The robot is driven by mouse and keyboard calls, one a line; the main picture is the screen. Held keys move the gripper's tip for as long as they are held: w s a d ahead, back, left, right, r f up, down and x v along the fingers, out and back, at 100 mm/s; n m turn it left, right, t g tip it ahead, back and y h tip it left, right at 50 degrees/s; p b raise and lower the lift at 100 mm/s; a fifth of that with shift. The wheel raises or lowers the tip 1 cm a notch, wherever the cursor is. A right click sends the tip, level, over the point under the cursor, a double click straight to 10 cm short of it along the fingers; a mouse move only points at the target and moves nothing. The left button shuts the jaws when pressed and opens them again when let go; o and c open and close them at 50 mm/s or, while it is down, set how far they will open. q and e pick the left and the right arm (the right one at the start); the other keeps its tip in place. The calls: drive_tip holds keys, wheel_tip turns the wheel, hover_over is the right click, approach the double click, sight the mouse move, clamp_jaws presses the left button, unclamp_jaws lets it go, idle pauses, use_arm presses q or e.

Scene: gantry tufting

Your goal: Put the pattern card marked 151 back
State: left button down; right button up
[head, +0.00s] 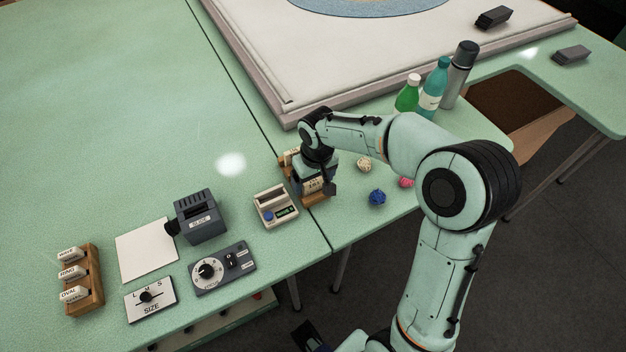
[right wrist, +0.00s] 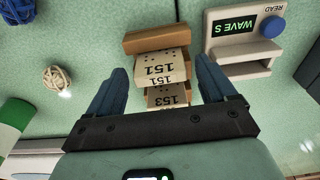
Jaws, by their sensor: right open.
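The pattern card marked 151 (right wrist: 155,66) is a cream card with black print and dots. It stands at the wooden card rack (right wrist: 155,40), in front of a card marked 153 (right wrist: 168,96); whether it is fully seated cannot be told. My right gripper (right wrist: 160,72) is open, with one blue finger on each side of the 151 card; contact is not visible. In the head view my right gripper (head: 316,178) is over the rack (head: 316,199) and hides much of it. A dark part at the bottom edge looks like my left gripper (head: 309,337); its jaws are unclear.
A card reader (head: 275,207) showing "WAVE S" (right wrist: 235,32) stands close beside the rack. Yarn balls, including a blue one (head: 377,197), lie on the other side. Bottles (head: 432,88) stand behind my right arm.

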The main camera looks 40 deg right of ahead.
wheel_tip(320, 180, up, 11)
drive_tip(key=s+p, duration=0.1)
drive_tip(key=shift+s+a+f, duration=0.15)
idle(0.6)
